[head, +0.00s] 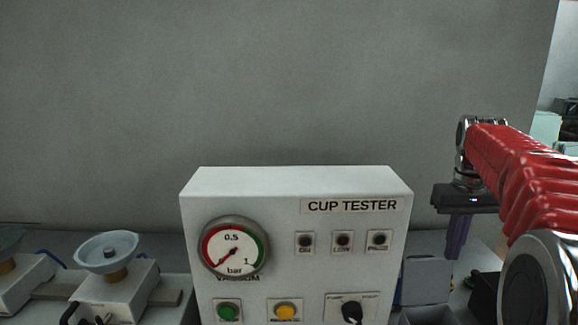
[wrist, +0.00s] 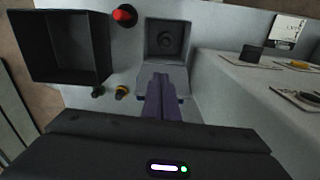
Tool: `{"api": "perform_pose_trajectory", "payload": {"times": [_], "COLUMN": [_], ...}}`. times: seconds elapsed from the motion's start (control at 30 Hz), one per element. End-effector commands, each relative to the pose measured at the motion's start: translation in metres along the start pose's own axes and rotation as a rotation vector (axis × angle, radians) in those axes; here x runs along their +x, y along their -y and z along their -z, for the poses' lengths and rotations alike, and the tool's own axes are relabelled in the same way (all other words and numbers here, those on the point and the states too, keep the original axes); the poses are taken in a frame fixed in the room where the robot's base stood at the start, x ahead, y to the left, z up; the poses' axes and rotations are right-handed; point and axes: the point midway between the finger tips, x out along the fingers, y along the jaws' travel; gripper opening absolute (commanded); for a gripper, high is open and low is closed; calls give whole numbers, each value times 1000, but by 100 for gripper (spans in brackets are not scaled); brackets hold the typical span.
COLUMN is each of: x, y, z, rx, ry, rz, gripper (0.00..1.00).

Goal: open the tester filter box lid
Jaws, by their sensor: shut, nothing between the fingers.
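The tester filter box (wrist: 149,56) is the grey square box in the wrist view, with a dark round part visible inside, so its top looks open. A pale panel that looks like its lid (head: 413,284) stands raised at the box's far side in the head view. The lid also shows in the wrist view (wrist: 180,79), partly hidden by my fingers. My gripper (head: 456,250) points down with its purple fingers shut and empty, just right of and above the lid in the head view. The fingertips (wrist: 160,78) overlap the lid in the wrist view; contact cannot be told.
The white cup tester (head: 300,185) stands left of the filter box. A black open bin (wrist: 72,47), a red knob (wrist: 124,15) and small fittings (wrist: 121,93) lie on the other side. Suction cup stands (head: 107,252) are at far left. A grey wall is behind.

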Motion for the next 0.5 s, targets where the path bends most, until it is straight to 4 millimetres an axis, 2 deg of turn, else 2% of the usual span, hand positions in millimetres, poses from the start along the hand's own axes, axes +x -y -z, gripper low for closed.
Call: {"api": "perform_pose_trajectory", "payload": {"times": [0.13,0.33,0.5], "x": [19,34,43], "y": [2,8,21], "z": [-1,-9,-22], "rx": [30,67,94], "ry": [-2,-19,-45], "rz": [0,-4,-9], "gripper": [0,0,0]}}
